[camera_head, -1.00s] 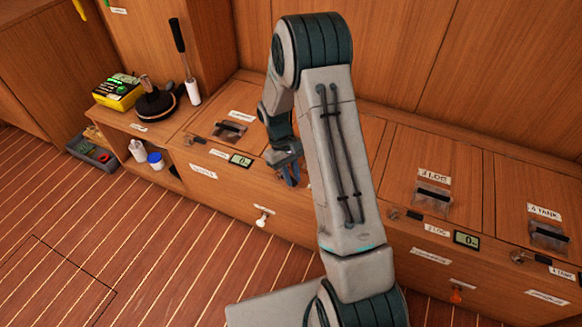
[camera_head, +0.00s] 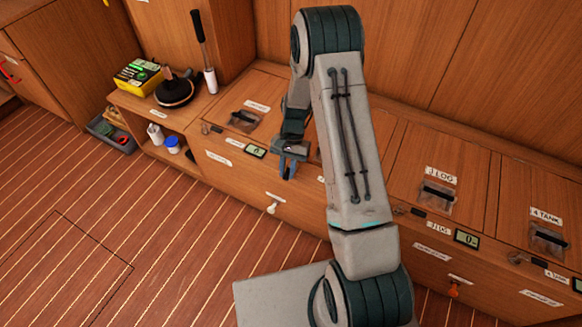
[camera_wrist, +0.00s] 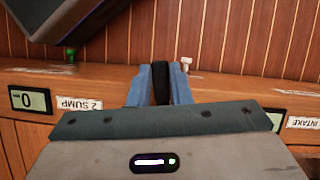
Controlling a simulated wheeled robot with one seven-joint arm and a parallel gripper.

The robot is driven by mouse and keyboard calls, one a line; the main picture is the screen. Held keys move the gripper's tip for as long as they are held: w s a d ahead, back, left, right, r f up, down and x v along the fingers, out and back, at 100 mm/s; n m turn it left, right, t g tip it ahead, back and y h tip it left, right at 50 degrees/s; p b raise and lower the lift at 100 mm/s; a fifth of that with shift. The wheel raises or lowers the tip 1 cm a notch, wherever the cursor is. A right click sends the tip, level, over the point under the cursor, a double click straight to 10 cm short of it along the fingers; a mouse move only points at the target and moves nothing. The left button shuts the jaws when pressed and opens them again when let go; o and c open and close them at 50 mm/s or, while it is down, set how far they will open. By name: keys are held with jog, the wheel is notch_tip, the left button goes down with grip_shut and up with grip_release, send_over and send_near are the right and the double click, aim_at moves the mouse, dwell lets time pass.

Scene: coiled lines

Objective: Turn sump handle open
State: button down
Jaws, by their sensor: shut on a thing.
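My gripper (camera_head: 289,168) is over the front top edge of the wooden cabinet, pointing down, left of my forearm. In the wrist view its two blue fingers (camera_wrist: 160,84) are closed around an upright black piece (camera_wrist: 161,82), which I take to be the sump handle. In the head view my arm hides the sump section, so how far the handle is turned cannot be told.
A white knob (camera_head: 272,208) sticks out of the cabinet front and an orange one (camera_head: 454,289) farther right. Lidded hatches with dark handles line the top, such as "3 LOG" (camera_head: 437,196). A yellow box (camera_head: 138,76) stands at the left end. The floor (camera_head: 170,270) is open.

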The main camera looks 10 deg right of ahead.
jog(key=shift+w+a+r+m+t, duration=0.1)
jog(key=shift+w+a+m+t, duration=0.25)
jog(key=shift+m, duration=0.65)
jog(key=shift+w+a+y, duration=0.1)
jog(key=shift+y, duration=0.2)
jog(key=c, duration=1.3)
grip_release()
jog(key=p+v, duration=0.4)
jog(key=v, duration=0.9)
jog(key=shift+w+r, duration=0.1)
jog(key=shift+r, duration=0.25)
